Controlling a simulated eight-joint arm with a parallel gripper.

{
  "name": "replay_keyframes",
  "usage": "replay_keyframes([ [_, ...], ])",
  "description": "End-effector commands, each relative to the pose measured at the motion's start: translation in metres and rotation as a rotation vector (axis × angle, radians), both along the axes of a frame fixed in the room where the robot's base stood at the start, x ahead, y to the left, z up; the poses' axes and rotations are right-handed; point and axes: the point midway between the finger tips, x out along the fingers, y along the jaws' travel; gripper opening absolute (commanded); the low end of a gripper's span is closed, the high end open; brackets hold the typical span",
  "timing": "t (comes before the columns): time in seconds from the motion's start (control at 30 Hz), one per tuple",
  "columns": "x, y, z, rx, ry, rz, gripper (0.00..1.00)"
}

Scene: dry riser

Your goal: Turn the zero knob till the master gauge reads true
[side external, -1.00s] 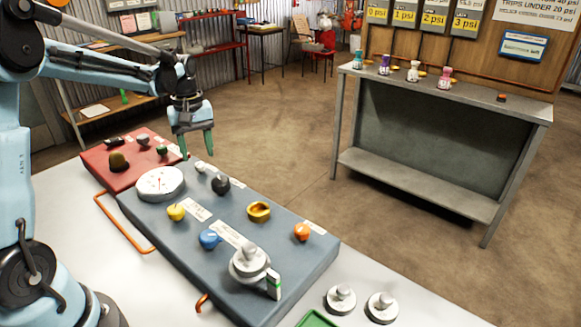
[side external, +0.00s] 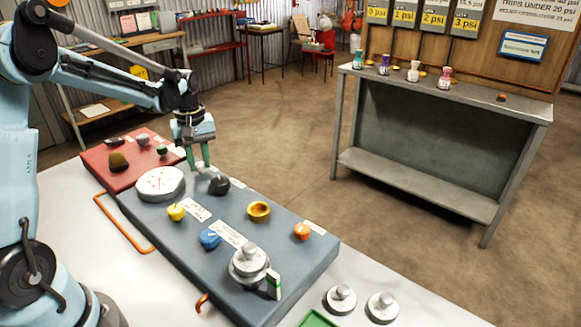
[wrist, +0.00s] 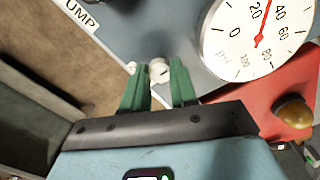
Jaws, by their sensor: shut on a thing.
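The master gauge (side external: 160,185) is a round white dial at the left end of the blue-grey panel (side external: 235,215). In the wrist view the dial (wrist: 250,40) is partly cut off; its red needle points between 20 and 40. My gripper (side external: 199,160) reaches down just behind and right of the gauge. In the wrist view its green fingers (wrist: 160,68) stand either side of a small pale knob (wrist: 158,72), shut on it. I take it as the zero knob; its label is not readable. The fingers hide it in the side view.
A black knob (side external: 219,184) stands close to my gripper. A red panel (side external: 110,180) adjoins on the left. Loose weights (side external: 340,299) lie at the front right.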

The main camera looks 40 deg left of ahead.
Motion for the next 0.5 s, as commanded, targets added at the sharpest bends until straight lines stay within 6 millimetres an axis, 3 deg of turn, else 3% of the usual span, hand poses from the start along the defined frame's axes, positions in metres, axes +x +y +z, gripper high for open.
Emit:
replay_keyframes([
  [0.27,0.0001,0.0,0.0003,0.0,0.0,-0.03,0.0],
  [0.5,0.0001,0.0,0.0004,0.0,0.0,-0.158,0.0],
])
